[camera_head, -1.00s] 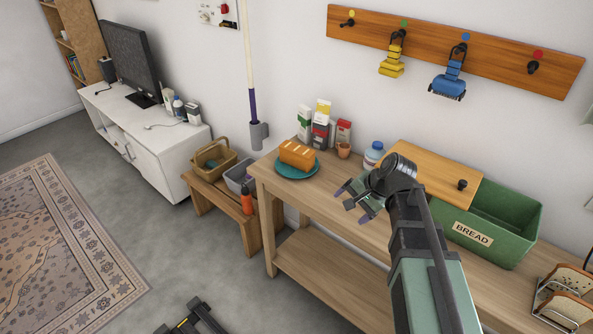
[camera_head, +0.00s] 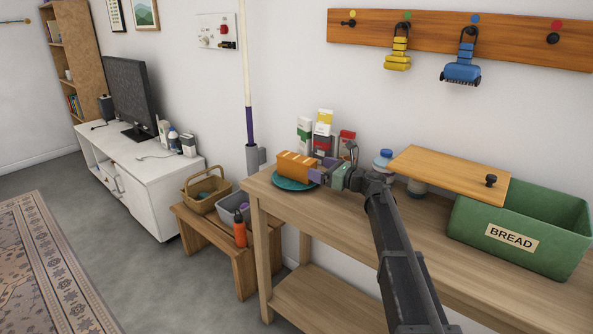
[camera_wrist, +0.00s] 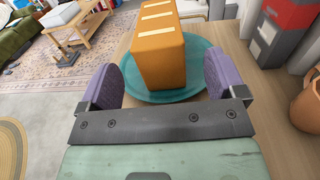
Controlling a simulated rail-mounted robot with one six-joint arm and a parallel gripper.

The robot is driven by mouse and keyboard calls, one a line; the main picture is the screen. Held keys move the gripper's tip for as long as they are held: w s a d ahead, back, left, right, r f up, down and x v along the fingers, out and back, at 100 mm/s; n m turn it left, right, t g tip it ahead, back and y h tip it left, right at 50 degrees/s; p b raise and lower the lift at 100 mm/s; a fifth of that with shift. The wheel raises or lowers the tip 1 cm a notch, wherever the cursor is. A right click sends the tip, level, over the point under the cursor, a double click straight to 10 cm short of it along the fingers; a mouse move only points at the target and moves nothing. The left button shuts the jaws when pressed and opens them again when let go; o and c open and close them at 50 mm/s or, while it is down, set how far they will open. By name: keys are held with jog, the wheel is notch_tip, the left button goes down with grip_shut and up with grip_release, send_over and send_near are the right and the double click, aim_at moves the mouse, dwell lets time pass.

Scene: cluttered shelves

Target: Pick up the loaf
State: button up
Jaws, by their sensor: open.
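The loaf (camera_head: 296,166) is an orange-brown block with pale stripes on top. It lies on a round teal plate (camera_head: 291,184) at the left end of the wooden table. My gripper (camera_head: 318,175) is at the loaf's right end in the head view. In the wrist view the loaf (camera_wrist: 158,50) stands straight ahead, between the lines of the two purple fingers of my gripper (camera_wrist: 161,82). The fingers are apart, one to each side of its near end. I cannot tell whether they overlap it. The plate (camera_wrist: 195,70) shows around the loaf.
Several cartons (camera_head: 324,122) stand behind the plate, and a terracotta cup (camera_wrist: 308,105) is close to the right finger. A white-and-blue bottle (camera_head: 382,160) stands behind my arm. The green bread bin (camera_head: 560,225) with its wooden lid (camera_head: 450,172) askew is to the right.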

aim_at(304, 163)
jog(key=x, duration=0.6)
jog(key=shift+w+a, duration=0.15)
jog(key=shift+a, duration=0.25)
jog(key=c, duration=1.1)
jog(key=shift+r, duration=0.15)
